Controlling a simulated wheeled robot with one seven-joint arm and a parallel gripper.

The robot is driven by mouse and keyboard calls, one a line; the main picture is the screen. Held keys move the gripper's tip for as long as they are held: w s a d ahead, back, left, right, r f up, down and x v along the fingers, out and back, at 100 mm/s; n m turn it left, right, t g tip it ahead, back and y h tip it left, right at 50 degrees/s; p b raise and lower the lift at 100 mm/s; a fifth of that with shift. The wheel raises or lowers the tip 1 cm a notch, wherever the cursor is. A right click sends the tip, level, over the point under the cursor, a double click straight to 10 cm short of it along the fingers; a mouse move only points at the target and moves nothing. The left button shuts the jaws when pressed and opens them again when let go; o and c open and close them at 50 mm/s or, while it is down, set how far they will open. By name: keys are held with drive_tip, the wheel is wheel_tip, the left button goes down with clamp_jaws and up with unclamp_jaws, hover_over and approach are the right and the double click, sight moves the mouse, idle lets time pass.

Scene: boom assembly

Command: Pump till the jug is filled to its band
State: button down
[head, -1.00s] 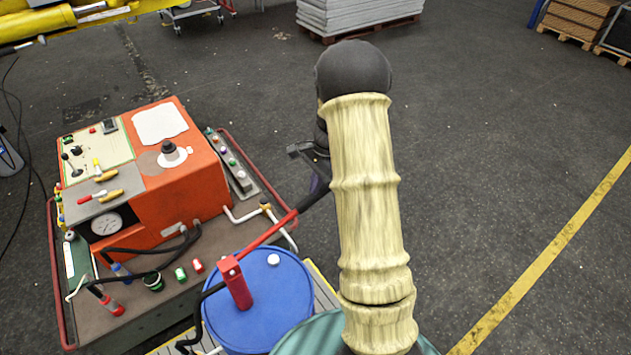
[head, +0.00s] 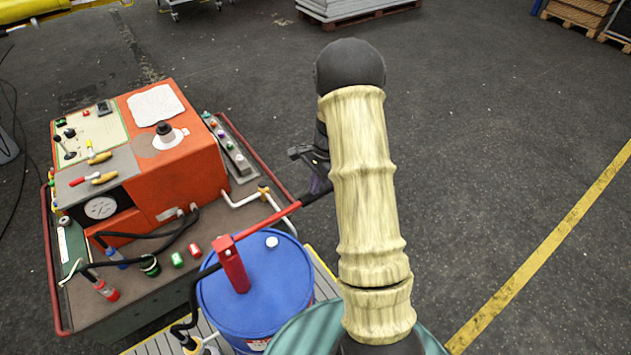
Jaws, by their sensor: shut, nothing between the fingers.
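A red hand pump (head: 232,268) stands on top of a blue drum (head: 285,285). Its red lever (head: 268,220) slopes up to the right toward my gripper (head: 318,178). My gripper is shut and partly hidden behind my arm. Its fingers are at the lever's outer end, but I cannot tell whether they touch it. A black hose (head: 192,300) runs down from the pump to a small pale vessel at the bottom edge (head: 208,348), perhaps the jug. It is cut off by the frame, and no band or fill level shows.
An orange machine (head: 178,160) with a control panel stands on a railed grey cart (head: 100,312) to the left. Dark floor with a yellow line (head: 545,245) is clear at right. A pallet stack (head: 355,8) is at the back.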

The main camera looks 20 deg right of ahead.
drive_tip(key=x, duration=0.1)
drive_tip(key=b+x, duration=0.1)
drive_tip(key=x, duration=0.1)
drive_tip(key=d+b+x, duration=0.1)
drive_tip(key=shift+w+a+f, duration=0.1)
drive_tip(key=shift+f, duration=0.25)
wheel_tip(320, 180, up, 19)
drive_tip(key=p, duration=1.4)
drive_tip(key=shift+r+p, duration=0.25)
drive_tip(key=shift+p, duration=0.15)
drive_tip(key=shift+f, duration=0.1)
drive_tip(key=shift+f+b, duration=6)
drive_tip(key=shift+f, duration=3.5)
wheel_tip(320, 180, up, 19)
drive_tip(key=p, duration=1.4)
drive_tip(key=shift+r, duration=0.1)
